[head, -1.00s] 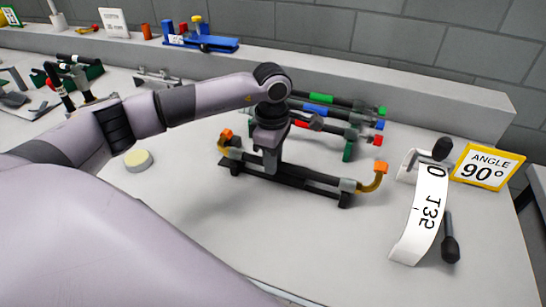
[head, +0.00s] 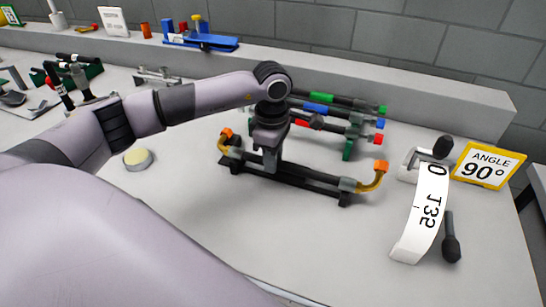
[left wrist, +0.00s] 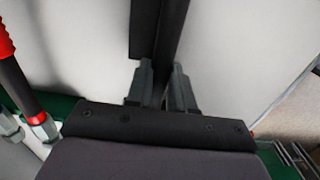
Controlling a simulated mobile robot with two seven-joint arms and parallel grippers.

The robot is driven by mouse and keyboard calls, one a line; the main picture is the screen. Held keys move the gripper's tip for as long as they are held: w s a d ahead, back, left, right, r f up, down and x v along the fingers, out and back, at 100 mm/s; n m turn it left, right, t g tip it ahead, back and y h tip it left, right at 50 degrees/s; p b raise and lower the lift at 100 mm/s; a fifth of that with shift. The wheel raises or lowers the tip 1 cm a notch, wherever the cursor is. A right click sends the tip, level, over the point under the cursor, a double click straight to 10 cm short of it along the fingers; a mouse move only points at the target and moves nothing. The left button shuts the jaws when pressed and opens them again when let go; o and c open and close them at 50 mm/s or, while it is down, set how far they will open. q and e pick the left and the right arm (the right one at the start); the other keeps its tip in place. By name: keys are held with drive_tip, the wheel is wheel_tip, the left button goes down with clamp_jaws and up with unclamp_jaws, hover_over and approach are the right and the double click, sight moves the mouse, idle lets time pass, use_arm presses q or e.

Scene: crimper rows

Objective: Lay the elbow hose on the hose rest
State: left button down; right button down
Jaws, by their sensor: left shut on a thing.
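The elbow hose (head: 315,176) is black, with a curved brass elbow and an orange cap at each end. It lies along the black hose rest (head: 343,200), just over it or in it; I cannot tell whether it touches. My left gripper (head: 270,168) points down and is shut on the hose's middle. In the left wrist view the jaws (left wrist: 161,88) pinch the black hose (left wrist: 172,30), and a wider black bar (left wrist: 143,35), likely the rest, shows beside it. My right gripper is not in view.
Behind stands a green rack (head: 348,150) of hoses with coloured ends. At right are a curved white scale (head: 422,215) with black handles and an "ANGLE 90°" sign (head: 487,166). A round pale button (head: 138,158) sits at left. The front tabletop is clear.

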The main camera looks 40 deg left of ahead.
use_arm(q)
drive_tip(key=c, duration=0.9)
unclamp_jaws()
wheel_tip(320, 180, up, 7)
drive_tip(key=shift+r, duration=0.1)
drive_tip(key=shift+s, duration=0.1)
